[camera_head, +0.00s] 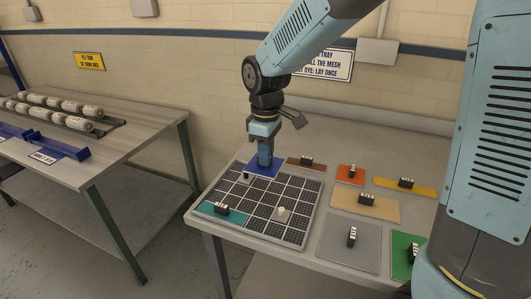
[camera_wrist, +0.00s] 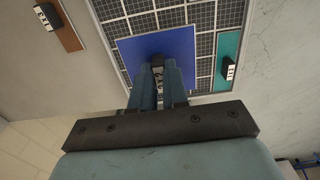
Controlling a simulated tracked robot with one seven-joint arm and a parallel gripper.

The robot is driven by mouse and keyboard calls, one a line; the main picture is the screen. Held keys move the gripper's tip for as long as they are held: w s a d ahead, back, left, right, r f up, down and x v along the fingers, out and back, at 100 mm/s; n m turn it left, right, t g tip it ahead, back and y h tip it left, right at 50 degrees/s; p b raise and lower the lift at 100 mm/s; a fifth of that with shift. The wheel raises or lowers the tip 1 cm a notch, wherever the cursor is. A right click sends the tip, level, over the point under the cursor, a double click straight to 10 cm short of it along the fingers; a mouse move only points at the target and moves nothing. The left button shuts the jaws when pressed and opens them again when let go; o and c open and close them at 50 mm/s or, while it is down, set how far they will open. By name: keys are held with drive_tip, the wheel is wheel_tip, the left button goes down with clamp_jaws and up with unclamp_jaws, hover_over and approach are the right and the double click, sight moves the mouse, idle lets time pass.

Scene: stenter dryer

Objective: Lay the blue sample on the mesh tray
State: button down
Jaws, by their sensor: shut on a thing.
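The blue sample (camera_head: 277,171) is a flat dark-blue square with a black handle block. My gripper (camera_head: 264,163) is shut on that block, and the wrist view also shows the blue sample (camera_wrist: 140,50) between and beyond my fingers (camera_wrist: 158,72). The sample is over the far end of the mesh tray (camera_head: 290,190); I cannot tell whether it touches the mesh. The tray is a black grid with pale dividing lines, also seen in the wrist view (camera_wrist: 205,45). A teal sample (camera_head: 206,208) lies at its front left corner.
A white knob (camera_head: 283,213) stands on the mesh. Brown (camera_head: 293,159), orange (camera_head: 345,171), yellow (camera_head: 425,190), tan (camera_head: 350,197), grey (camera_head: 340,255) and green (camera_head: 403,240) samples lie right of the tray. A second table (camera_head: 130,110) with rolls stands left, across a gap.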

drive_tip(key=shift+d, duration=0.15)
wheel_tip(320, 180, down, 2)
drive_tip(key=shift+s, duration=0.1)
drive_tip(key=shift+f, duration=2.7)
drive_tip(key=shift+f, duration=0.65)
drive_tip(key=c, duration=1.1)
unclamp_jaws()
drive_tip(key=shift+o, duration=0.2)
wheel_tip(320, 180, up, 14)
drive_tip(key=shift+f, duration=0.15)
